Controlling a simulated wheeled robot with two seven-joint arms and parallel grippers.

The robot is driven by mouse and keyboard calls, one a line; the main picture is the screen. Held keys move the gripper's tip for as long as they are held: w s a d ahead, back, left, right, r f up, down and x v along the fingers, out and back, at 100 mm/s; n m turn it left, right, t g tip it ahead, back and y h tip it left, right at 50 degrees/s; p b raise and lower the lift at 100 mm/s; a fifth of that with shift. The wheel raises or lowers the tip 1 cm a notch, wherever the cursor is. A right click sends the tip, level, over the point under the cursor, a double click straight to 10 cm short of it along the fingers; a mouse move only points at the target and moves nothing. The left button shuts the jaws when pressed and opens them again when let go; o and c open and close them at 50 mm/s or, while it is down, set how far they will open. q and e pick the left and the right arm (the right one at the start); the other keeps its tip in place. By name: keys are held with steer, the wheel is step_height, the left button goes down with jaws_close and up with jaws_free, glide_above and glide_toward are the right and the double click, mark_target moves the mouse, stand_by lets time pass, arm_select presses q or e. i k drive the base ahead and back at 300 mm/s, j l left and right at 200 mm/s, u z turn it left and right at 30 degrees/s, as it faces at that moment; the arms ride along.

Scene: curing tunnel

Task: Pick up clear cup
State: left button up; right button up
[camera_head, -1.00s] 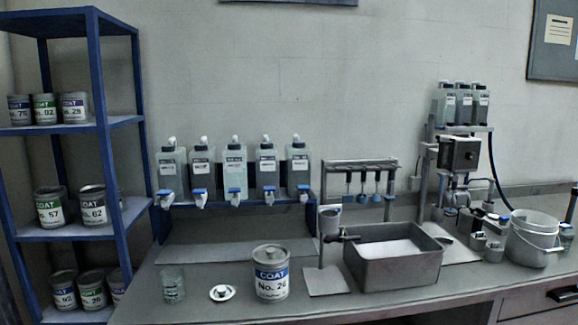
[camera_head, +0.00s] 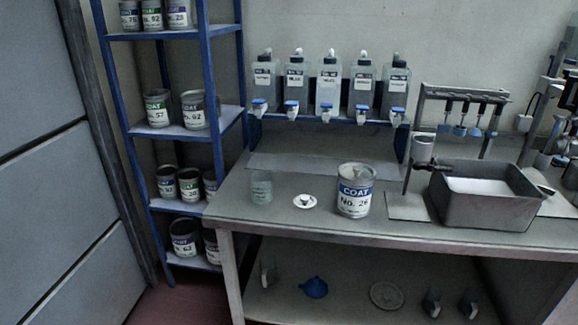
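The clear cup (camera_head: 261,187) stands upright on the left end of the grey workbench (camera_head: 300,224), near its front edge. It is see-through and looks empty. A small white lid with a knob (camera_head: 304,201) lies on the bench to its right. A paint can marked COAT No. 26 (camera_head: 355,191) stands right of the lid. Neither of my grippers is in view.
A blue shelf rack (camera_head: 214,80) with several COAT cans stands left of the bench. Bottles with taps (camera_head: 328,85) stand on a raised rack behind. A grey basin (camera_head: 486,196) is at the right. A blue funnel (camera_head: 314,287) lies on the lower shelf.

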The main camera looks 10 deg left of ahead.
mark_target(261, 183)
steer(key=i+l, duration=0.25)
steer(key=l, duration=0.15)
steer(key=i+l, duration=0.55)
steer(key=l, duration=0.2)
steer(key=l+u, duration=0.1)
steer(key=u, duration=1.15)
steer(key=i+l, duration=0.05)
